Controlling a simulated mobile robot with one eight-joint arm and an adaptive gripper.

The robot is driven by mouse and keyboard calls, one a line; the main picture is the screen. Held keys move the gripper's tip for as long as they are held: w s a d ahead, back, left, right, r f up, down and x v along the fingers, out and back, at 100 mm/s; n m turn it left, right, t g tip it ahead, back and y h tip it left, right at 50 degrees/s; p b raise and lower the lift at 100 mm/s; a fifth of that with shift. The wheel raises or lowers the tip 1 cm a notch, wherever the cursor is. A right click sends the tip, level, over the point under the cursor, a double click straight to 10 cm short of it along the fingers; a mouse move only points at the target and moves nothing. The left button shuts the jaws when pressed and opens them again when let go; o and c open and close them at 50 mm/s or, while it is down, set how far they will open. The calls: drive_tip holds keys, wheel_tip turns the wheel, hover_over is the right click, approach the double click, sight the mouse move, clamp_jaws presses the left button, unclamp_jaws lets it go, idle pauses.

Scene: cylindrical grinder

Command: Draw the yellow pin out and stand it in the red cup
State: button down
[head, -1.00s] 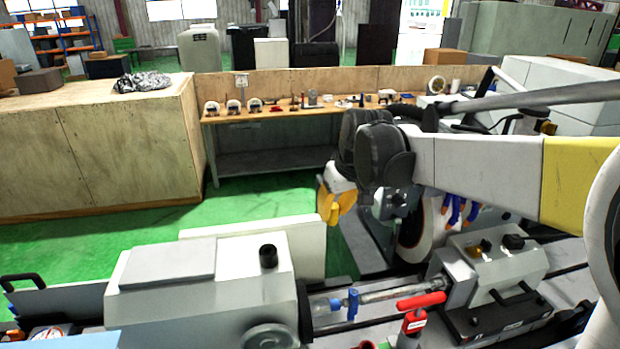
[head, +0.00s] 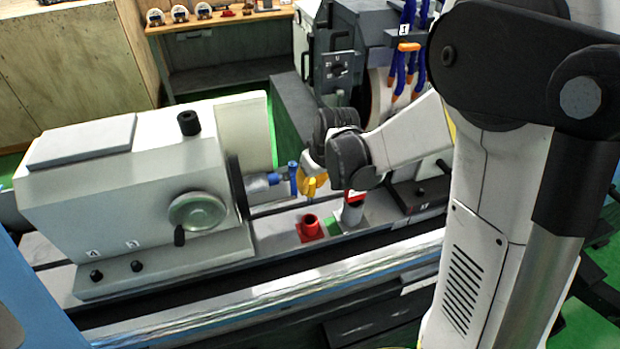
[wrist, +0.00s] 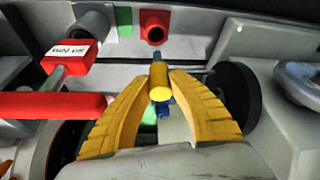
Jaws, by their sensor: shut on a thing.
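My gripper (head: 312,182) has yellow fingers and is lowered beside the blue clamp (head: 293,178) on the workpiece. In the wrist view, its fingers (wrist: 160,76) are closed on the yellow pin (wrist: 158,93), whose round end faces the camera. The blue clamp partly shows beneath it. I cannot tell whether the pin is still seated. The red cup (head: 311,228) stands open-topped on the machine bed, below the gripper in the head view. It also shows beyond the pin in the wrist view (wrist: 154,27), apart from it.
A red lever (wrist: 52,105) lies left of the fingers in the wrist view. The grey headstock with a handwheel (head: 198,212) is at left. A grinding wheel (head: 377,92) stands behind.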

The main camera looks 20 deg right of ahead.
sight(312, 196)
idle(0.3)
wheel_tip(312, 196, down, 6)
drive_tip(key=b, duration=0.5)
drive_tip(key=shift+r+b, duration=0.15)
drive_tip(key=shift+b, duration=0.15)
drive_tip(key=shift+f+b, duration=3.4)
idle(1.2)
drive_tip(key=c, duration=1.2)
unclamp_jaws()
drive_tip(key=shift+r, duration=0.1)
drive_tip(key=shift+c, duration=0.2)
drive_tip(key=v, duration=1.2)
drive_tip(key=shift+s, duration=0.1)
drive_tip(key=shift+a, duration=0.1)
